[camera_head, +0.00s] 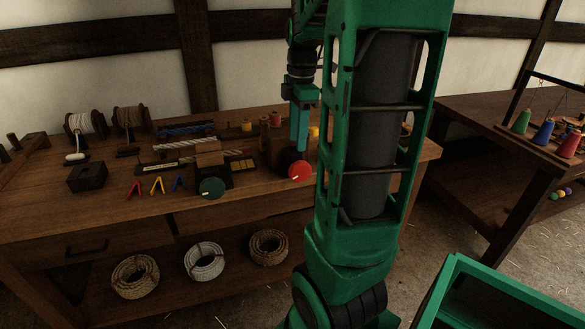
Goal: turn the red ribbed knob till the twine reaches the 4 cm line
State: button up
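The red ribbed knob (300,171) is a round disc with a pale mark, on the front of a brown wooden block near the bench's front edge. My gripper (299,148) points down with its teal fingers just above and behind the knob. Whether it touches the knob, and whether the fingers are open or shut, I cannot tell. A pale twisted strand (184,144) lies left of the block; I cannot tell if it is the task's twine. The 4 cm line is too small to make out.
A dark green knob (212,188) sits on a similar block to the left. Red, yellow and blue clips (157,185), a dark box (87,177) and twine reels (86,124) stand on the bench (60,215). My green arm hides the bench's right part.

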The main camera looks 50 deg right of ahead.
aim_at(296, 164)
jog(key=shift+a, duration=0.4)
notch_tip(296, 164, down, 11)
jog(key=shift+r, duration=0.15)
jog(key=shift+c, duration=0.4)
grip_shut()
